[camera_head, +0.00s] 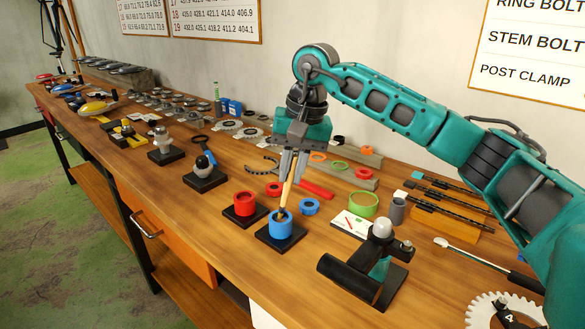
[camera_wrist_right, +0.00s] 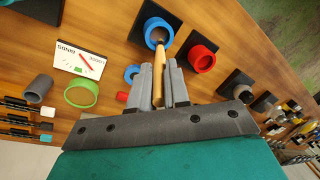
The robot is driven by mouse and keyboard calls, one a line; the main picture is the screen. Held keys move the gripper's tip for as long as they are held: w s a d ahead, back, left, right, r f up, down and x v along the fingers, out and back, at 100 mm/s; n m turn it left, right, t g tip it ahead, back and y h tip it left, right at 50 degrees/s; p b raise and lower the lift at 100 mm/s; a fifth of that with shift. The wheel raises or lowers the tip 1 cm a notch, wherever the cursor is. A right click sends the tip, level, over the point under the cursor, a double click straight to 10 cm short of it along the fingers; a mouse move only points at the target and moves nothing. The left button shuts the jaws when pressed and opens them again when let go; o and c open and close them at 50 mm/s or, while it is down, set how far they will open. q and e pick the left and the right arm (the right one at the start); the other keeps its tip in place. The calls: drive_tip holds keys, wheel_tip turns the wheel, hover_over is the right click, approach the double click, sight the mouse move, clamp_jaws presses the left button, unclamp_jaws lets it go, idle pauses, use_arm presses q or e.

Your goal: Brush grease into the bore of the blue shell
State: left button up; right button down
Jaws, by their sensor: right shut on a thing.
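The blue shell (camera_head: 279,226) stands upright on a dark square base on the bench, its bore facing up. It also shows in the right wrist view (camera_wrist_right: 152,25). My right gripper (camera_head: 291,178) is above the shell, shut on a brush with a wooden handle (camera_head: 287,192). In the right wrist view the handle (camera_wrist_right: 159,68) runs between the fingers toward the shell. The dark brush tip (camera_head: 281,214) is at the bore's mouth; how deep it sits I cannot tell. My left gripper is not in view.
A red shell (camera_head: 245,203) on its own base stands just left of the blue one. A blue ring (camera_head: 310,206), a green ring (camera_head: 364,204) and a white card (camera_head: 353,224) lie to the right. A black fixture (camera_head: 366,277) stands in front right.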

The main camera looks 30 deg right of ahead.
drive_tip(key=shift+s+a, duration=0.6)
drive_tip(key=shift+a, duration=0.15)
drive_tip(key=shift+d, duration=0.15)
drive_tip(key=shift+d, duration=0.8)
